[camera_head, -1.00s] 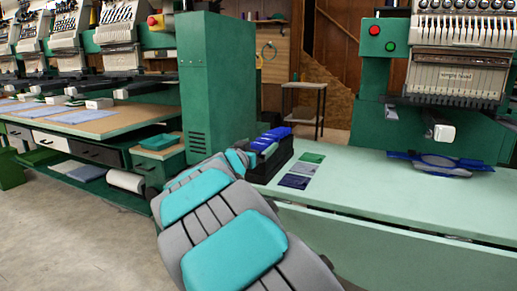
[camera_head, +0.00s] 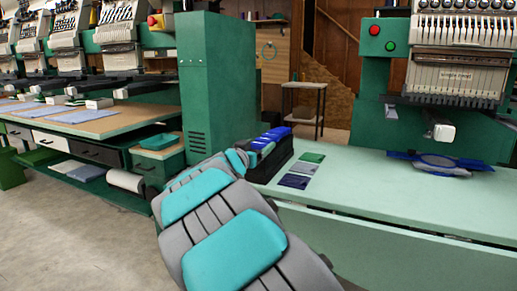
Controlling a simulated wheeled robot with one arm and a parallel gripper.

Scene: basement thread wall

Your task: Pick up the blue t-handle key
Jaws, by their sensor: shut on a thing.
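A blue thing (camera_head: 276,133), which looks like the blue t-handle key, shows at the top of a black holder (camera_head: 276,158) on the near left end of the pale green table. Its exact shape is too small to make out. My gripper (camera_head: 258,146) is at the far end of my grey and teal arm, right at the blue thing, and is shut on it. The fingertips are small, dark and partly hidden by my wrist. I cannot tell whether the key is clear of the holder.
Green, grey and dark blue patches (camera_head: 300,170) lie on the pale green table (camera_head: 365,185) right of the holder. A blue hoop (camera_head: 440,162) sits under the embroidery machine (camera_head: 456,65). A green cabinet (camera_head: 218,85) stands behind my arm. The table's middle is clear.

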